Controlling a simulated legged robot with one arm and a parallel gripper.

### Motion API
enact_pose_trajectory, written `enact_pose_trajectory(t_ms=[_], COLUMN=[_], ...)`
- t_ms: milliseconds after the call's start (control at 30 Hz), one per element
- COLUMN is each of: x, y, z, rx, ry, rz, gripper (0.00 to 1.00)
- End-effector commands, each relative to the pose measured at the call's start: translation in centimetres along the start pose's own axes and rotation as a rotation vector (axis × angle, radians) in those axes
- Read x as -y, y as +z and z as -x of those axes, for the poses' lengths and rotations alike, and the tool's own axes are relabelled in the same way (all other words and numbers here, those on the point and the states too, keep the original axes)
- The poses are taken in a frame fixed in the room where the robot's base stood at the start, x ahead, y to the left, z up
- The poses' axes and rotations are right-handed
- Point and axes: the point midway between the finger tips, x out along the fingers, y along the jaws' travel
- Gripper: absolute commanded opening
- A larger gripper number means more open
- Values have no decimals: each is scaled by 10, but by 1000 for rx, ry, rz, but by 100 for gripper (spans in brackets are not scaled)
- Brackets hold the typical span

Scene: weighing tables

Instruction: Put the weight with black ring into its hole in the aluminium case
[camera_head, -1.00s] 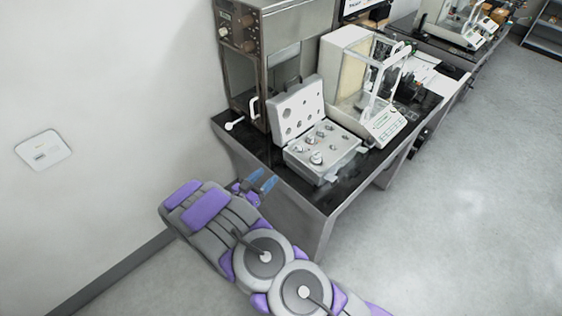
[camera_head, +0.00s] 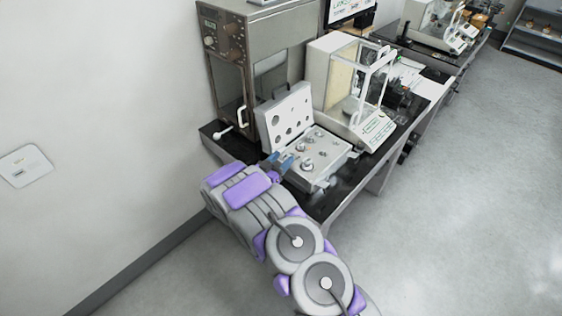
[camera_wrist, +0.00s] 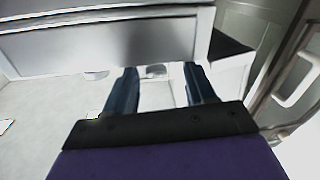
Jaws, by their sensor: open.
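The aluminium case (camera_head: 322,178) stands open on the near end of the black-topped table in the head view, its holed lid (camera_head: 282,108) raised. Several metal weights (camera_head: 308,141) sit in its base. I cannot make out a black ring on any of them. My gripper (camera_head: 277,162) is at the near left edge of the case, its blue fingers pointing toward it. In the wrist view my gripper (camera_wrist: 160,74) is open, with nothing held between the fingers. Large pale surfaces fill that view, and I cannot tell which part of the case they are.
A steel oven (camera_head: 232,75) with a white handle stands behind the case on the left. A glass-sided balance (camera_head: 335,70) stands to the right of the case. The black table top (camera_head: 345,186) is bare in front. A wall is at the left.

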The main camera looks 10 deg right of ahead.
Motion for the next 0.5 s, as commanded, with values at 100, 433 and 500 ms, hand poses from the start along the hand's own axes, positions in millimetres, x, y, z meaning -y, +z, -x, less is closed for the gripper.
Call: enact_pose_trajectory(t_ms=[100, 433, 500], x=[-2, 0, 0], y=[1, 0, 0], z=[-4, -1, -1], rx=[2, 0, 0], ry=[4, 2, 2], rz=[1, 3, 3], gripper=[56, 47, 40])
